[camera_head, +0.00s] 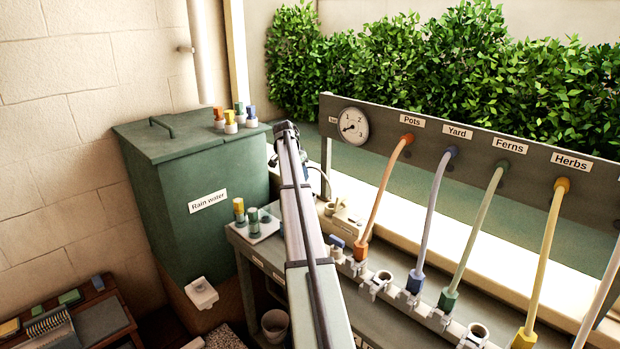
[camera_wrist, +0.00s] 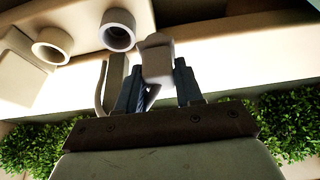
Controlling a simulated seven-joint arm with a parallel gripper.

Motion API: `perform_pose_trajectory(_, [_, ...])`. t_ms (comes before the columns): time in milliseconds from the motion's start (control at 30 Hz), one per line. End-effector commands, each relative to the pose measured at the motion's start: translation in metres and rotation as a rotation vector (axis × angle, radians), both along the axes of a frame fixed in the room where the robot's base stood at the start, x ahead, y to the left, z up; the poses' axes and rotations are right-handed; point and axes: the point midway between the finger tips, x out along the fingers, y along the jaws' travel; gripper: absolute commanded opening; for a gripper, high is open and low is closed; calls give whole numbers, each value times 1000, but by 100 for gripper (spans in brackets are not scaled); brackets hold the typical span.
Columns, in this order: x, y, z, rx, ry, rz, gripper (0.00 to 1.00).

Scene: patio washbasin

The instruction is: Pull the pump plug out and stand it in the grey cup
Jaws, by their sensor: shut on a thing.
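In the wrist view my gripper (camera_wrist: 158,78) is shut on a pale grey plug (camera_wrist: 158,58), with a finger on each side of it. A pale cable loops beside the left finger. Two round, hollow sockets (camera_wrist: 117,32) stand on a beige block just left of the plug. The plug looks apart from both. In the head view that beige block (camera_head: 347,222) sits at the back of the bench, right of my arm. My arm hides the gripper's jaws there. A pale grey, open cup-like vessel (camera_head: 275,325) stands low, left of my arm; I cannot tell whether it is the task's cup.
Coloured hoses (camera_head: 385,185) run from a labelled panel (camera_head: 470,155) down to a row of holders on the bench. A green rain-water tank (camera_head: 195,220) stands at left with small coloured connectors on top. More connectors stand on a white plate (camera_head: 262,231) beside my arm.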

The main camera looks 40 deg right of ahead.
Motion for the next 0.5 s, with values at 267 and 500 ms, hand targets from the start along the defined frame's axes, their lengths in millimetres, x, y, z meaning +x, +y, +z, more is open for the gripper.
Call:
perform_pose_trajectory(267, [-4,0,11,4,-1,-106,5])
perform_pose_trajectory(500, [-43,1,29,2,1,-333,5])
